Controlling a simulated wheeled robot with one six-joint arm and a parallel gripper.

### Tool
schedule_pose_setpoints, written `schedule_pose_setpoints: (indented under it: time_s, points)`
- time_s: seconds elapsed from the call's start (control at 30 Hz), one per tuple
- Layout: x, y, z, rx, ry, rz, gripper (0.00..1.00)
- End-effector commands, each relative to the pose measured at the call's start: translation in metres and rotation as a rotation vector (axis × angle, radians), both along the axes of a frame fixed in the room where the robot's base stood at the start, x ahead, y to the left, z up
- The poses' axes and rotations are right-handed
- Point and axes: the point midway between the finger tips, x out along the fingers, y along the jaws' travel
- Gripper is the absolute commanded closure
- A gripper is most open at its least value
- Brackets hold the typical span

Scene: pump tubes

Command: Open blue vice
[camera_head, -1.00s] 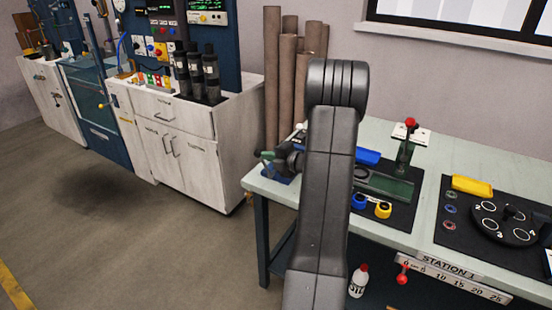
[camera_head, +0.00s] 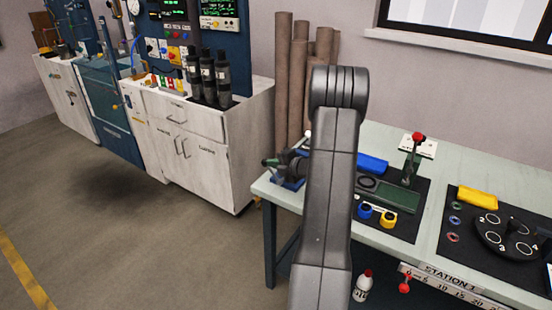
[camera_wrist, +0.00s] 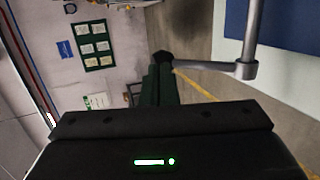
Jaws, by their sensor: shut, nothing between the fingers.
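The blue vice (camera_head: 289,183) sits at the left front corner of the pale green table, mostly hidden by my arm and gripper in the head view. In the wrist view, a flat blue surface, probably part of the vice (camera_wrist: 287,28), fills the top right. A grey metal bar (camera_wrist: 213,67) with a collar joins a second rod there. My gripper (camera_wrist: 160,58) has dark green fingers lying side by side, shut and empty. The fingertips are at the bar's left end; whether they touch cannot be told. My gripper also shows beside the vice in the head view (camera_head: 268,162).
The table (camera_head: 470,175) carries a black mat with a blue block (camera_head: 372,163), blue and yellow rings and a red-knobbed device (camera_head: 415,150). A numbered dial (camera_head: 505,235) stands further right. A white cabinet (camera_head: 215,155) is to the left. The floor between is clear.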

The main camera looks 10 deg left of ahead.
Motion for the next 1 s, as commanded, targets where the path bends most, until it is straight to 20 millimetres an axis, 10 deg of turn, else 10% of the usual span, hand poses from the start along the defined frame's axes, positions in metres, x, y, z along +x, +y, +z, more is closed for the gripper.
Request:
schedule_pose_setpoints:
  time_s: [0.53,1.0]
  points:
    - [-0.004,-0.005,0.006,0.0,-0.001,0.0,1.0]
    - [-0.05,-0.08,0.042,0.001,-0.003,0.001,1.0]
